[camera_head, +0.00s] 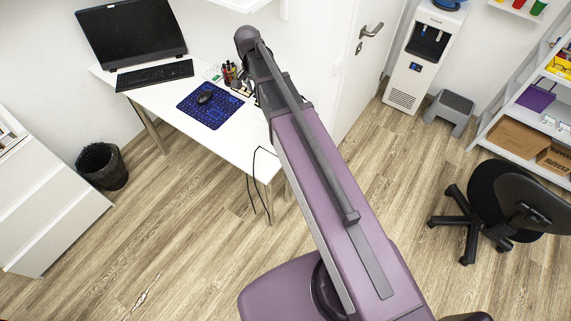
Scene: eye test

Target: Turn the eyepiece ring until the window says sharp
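I see no eyepiece ring and no window with a reading in this view. My purple and grey arm reaches up across the middle of the picture to the white desk (205,146). It covers the desk's right end, so anything standing there is mostly hidden. Some small dark and light shapes show just left of the arm, beside the pens, too small and covered to tell. My gripper does not show; the upper part of my arm hides that area.
On the desk are a monitor (130,31), a keyboard (154,75), a mouse (205,97) on a blue mat (212,114) and pens (229,73). A black bin (103,167), office chair (507,203), grey step stool (450,111) and water dispenser (404,83) stand around. Central floor is open.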

